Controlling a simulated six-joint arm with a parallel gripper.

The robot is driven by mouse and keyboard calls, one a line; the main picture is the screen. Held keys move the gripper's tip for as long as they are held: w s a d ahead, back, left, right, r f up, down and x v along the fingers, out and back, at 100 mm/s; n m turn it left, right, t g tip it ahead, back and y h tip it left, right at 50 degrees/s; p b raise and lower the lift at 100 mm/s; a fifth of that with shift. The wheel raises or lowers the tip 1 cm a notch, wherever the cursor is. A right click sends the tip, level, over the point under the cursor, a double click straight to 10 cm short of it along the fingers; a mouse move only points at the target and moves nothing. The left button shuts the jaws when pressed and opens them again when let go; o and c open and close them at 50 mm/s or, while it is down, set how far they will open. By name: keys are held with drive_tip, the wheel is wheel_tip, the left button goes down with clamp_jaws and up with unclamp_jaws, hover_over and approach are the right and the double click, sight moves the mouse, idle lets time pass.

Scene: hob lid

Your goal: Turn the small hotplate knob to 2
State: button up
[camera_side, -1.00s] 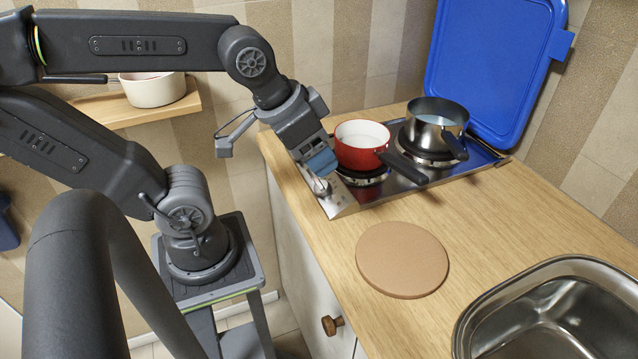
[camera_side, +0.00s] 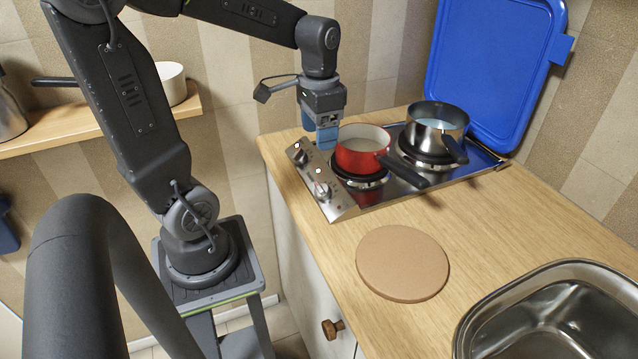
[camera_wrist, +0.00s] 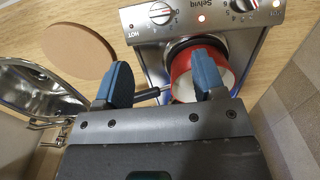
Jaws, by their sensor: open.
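The steel control panel of the hob (camera_side: 340,206) carries two knobs. The near knob (camera_side: 323,191) sits toward the front end, and the far knob (camera_side: 300,157) toward the wall; which one serves the small hotplate I cannot tell. In the wrist view they show as a left knob (camera_wrist: 160,13) and a right knob (camera_wrist: 243,5) with printed numbers, too small to read the settings surely. My gripper (camera_side: 326,138) points down beside the red pot, behind the far knob and apart from both knobs. In the wrist view its blue fingers (camera_wrist: 165,82) are spread, with nothing held.
A red pot (camera_side: 360,159) stands on the hotplate nearest the panel, its handle toward the front. A steel pot (camera_side: 434,130) stands on the other hotplate. The blue lid (camera_side: 490,70) is raised behind. A round board (camera_side: 402,262) and sink (camera_side: 560,310) lie in front.

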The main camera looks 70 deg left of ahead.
sight(319, 186)
wheel_tip(319, 186, down, 13)
drive_tip(key=shift+f, duration=0.2)
idle(0.4)
drive_tip(key=c, duration=0.9)
